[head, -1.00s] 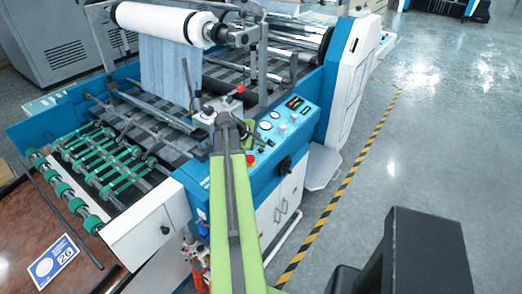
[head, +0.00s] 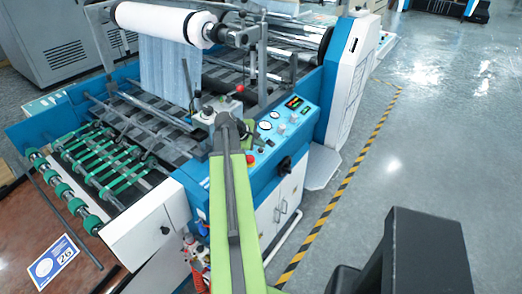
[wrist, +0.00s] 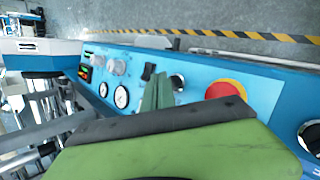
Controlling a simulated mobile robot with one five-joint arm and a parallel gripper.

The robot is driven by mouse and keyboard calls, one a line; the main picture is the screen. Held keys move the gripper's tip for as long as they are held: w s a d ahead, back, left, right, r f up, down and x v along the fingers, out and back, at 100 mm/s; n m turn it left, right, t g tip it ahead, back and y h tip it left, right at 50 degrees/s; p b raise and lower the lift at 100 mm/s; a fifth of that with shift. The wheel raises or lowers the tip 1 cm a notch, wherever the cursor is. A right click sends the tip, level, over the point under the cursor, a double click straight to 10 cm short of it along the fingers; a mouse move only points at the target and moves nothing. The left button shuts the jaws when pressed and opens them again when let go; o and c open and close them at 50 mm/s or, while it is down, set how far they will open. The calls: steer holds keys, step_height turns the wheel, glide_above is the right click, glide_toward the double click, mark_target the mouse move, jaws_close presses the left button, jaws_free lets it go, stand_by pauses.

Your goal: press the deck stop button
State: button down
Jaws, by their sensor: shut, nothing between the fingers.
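The red stop button (wrist: 222,90) with a yellow ring sits on the blue control panel, right of my gripper in the wrist view. In the head view the red button (head: 250,159) shows just right of my green arm, near the panel's front end. My gripper (wrist: 159,82) is shut and empty, its fingers over the panel between the gauges and the red button. The fingers appear apart from the button. Whether they touch the panel I cannot tell. In the head view my arm hides much of the gripper.
The blue panel (head: 297,113) also carries gauges (wrist: 122,96), a lit display (wrist: 85,73), knobs and a black switch (wrist: 149,71). A red-knobbed lever (head: 239,88) stands behind the arm. Rollers and a large white roll (head: 160,22) lie left. Open floor lies right, past striped tape (head: 345,188).

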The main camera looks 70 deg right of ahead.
steer(key=shift+w+f+b, duration=0.1)
steer(key=shift+f+b, duration=0.3)
steer(key=shift+w+f+b, duration=0.1)
steer(key=shift+f+b, duration=0.3)
stand_by(0.5)
stand_by(0.4)
steer(key=shift+s+r+p, duration=0.2)
steer(key=shift+r+p, duration=0.6)
steer(key=r+p, duration=0.2)
steer(key=s+r+p, duration=0.1)
steer(key=r+p, duration=0.2)
steer(key=shift+a, duration=0.15)
stand_by(0.5)
